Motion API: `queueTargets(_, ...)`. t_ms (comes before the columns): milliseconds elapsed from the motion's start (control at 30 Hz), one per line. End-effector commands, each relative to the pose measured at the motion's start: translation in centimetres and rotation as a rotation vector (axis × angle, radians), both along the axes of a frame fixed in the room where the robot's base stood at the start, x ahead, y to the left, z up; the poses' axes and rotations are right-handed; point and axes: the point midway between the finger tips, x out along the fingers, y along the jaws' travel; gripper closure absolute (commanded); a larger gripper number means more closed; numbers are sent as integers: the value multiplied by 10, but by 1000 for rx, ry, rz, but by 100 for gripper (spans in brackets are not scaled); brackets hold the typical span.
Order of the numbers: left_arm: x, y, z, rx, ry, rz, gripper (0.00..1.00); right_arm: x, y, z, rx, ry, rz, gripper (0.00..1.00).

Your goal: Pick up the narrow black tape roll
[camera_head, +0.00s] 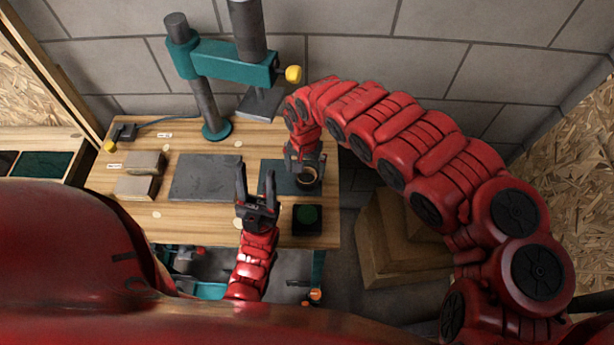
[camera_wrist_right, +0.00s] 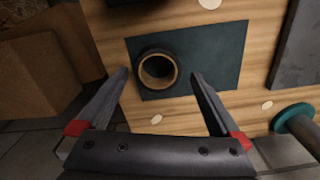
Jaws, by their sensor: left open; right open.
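The narrow black tape roll (camera_wrist_right: 158,69) stands on a dark teal mat (camera_wrist_right: 212,55) in the right wrist view, its hollow core facing the camera. It also shows in the head view (camera_head: 308,177), partly covered by my right gripper. My right gripper (camera_wrist_right: 158,82) is open, with its two fingers pointing toward the roll, one on each side of it in the picture. I cannot tell how far above the roll the fingertips are. My left gripper (camera_head: 254,182) is open and empty, over the table left of the mat.
A grey plate (camera_head: 205,178) lies left of the mat on the wooden table (camera_head: 150,219). Sanding blocks (camera_head: 137,187) lie at the left. A teal drill stand (camera_head: 225,62) rises at the back.

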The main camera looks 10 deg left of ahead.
Motion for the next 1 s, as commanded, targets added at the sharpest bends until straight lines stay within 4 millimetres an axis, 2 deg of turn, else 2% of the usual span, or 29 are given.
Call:
queueTargets(133, 0, 0, 5, 0, 0, 0, 50, 1, 0, -8, 2, 2, 0, 0)
queueTargets(500, 0, 0, 16, 0, 0, 0, 50, 4, -3, -47, 1, 1, 0, 0)
queueTargets(833, 0, 0, 16, 0, 0, 0, 50, 6, -4, -52, -1, -1, -2, 0)
queueTargets(1000, 0, 0, 16, 0, 0, 0, 50, 6, -4, -52, 0, -1, -2, 31)
